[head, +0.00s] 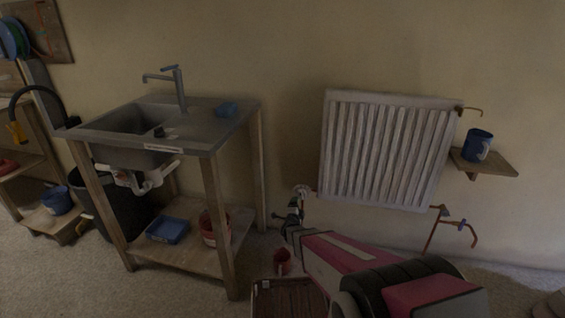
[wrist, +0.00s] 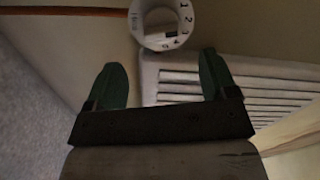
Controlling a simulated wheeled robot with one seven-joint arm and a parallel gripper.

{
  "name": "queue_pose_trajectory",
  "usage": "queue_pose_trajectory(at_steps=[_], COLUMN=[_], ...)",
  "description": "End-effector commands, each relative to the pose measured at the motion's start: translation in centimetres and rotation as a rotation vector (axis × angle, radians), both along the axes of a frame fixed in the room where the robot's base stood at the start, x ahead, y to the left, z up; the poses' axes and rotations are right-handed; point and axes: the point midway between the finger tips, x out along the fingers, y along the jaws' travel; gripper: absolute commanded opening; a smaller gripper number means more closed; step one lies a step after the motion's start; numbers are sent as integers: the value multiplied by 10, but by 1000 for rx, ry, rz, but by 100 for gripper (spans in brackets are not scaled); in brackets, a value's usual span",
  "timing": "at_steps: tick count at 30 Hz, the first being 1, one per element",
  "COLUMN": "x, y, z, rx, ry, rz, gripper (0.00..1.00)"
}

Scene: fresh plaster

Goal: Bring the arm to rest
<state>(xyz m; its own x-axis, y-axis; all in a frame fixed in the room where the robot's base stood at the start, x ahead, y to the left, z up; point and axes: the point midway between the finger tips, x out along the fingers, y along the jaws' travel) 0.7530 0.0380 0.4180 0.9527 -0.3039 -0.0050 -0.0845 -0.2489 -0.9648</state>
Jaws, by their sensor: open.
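My arm (head: 355,258), pink and grey, reaches from the bottom right of the head view toward the lower left corner of the radiator. My gripper (head: 288,212) is small and dark there. In the wrist view my gripper (wrist: 162,78) is open, with two green fingertips apart and nothing between them. A white round knob with numbers (wrist: 165,38) is just beyond the fingertips, apart from them as far as I can tell. The white radiator (head: 385,150) hangs on the wall, and its slats (wrist: 275,92) show right of the fingers.
A sink (head: 130,122) on a wooden stand is left, with a blue tray (head: 168,230) and a red bucket (head: 214,228) on its lower shelf. A blue mug (head: 478,145) stands on a wall shelf (head: 500,162) at right. A dark crate (head: 290,300) is below my arm.

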Motion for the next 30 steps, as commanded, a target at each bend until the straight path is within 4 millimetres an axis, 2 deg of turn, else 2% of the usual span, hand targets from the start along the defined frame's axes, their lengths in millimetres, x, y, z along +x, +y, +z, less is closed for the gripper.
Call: queue_pose_trajectory(at_steps=[8,14,17,23,30], x=[-5,-25,-43,-94,-176], y=[11,24,26,22,0], z=[25,49,60,80,111], rx=[-94,-242,-330,-509,-696], ry=[178,416,545,806,1129], rz=[154,364,476,699,958], gripper=[79,79,79,79,79])
